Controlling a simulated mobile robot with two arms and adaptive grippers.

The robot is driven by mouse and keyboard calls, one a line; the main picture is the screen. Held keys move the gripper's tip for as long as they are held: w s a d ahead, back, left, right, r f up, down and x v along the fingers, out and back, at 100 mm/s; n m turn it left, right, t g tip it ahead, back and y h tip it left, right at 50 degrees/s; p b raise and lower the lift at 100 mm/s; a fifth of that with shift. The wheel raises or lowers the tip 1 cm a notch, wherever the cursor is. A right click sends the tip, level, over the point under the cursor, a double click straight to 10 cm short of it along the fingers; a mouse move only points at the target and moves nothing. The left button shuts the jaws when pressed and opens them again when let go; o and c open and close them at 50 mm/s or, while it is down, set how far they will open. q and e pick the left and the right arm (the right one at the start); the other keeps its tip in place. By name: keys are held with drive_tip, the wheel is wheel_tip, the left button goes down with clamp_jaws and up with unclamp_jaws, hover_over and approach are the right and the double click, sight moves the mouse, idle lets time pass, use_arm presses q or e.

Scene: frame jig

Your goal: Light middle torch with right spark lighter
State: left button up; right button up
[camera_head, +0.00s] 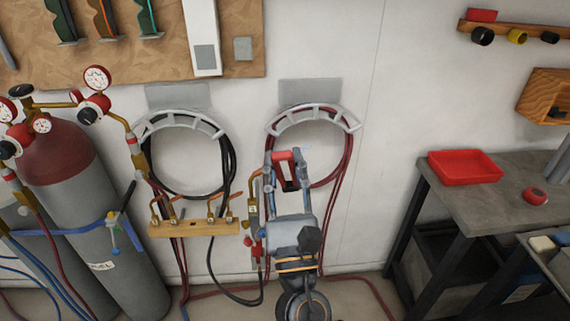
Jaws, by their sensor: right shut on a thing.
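My right gripper (287,166) reaches up from the bottom centre of the head view. It is shut on a red and black thing, seemingly the spark lighter (284,156), mostly hidden between the fingers. Just left of my gripper, a brass torch (256,212) with red and blue knobs stands upright; I cannot tell whether it is the middle torch. I see no flame on it. Whether the lighter touches it is unclear. My left gripper is not in view.
Gas cylinders (75,190) with gauges stand further left. Hoses hang on two wall holders (178,124). A grey workbench (500,195) with a red tray (464,165) is at right.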

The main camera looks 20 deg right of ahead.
drive_tip(key=w, duration=0.2)
drive_tip(key=w+d, duration=0.1)
drive_tip(key=w, duration=0.1)
drive_tip(key=shift+w+d, duration=0.2)
drive_tip(key=shift+w, duration=0.15)
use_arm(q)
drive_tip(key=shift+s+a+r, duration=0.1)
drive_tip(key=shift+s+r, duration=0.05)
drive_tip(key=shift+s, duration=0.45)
use_arm(e)
drive_tip(key=shift+w+d, duration=0.2)
drive_tip(key=shift+w, duration=0.55)
drive_tip(key=shift+w+d, duration=0.25)
drive_tip(key=shift+w, duration=0.5)
drive_tip(key=shift+w+d, duration=0.2)
drive_tip(key=shift+w, duration=0.55)
drive_tip(key=shift+o, duration=1)
clamp_jaws()
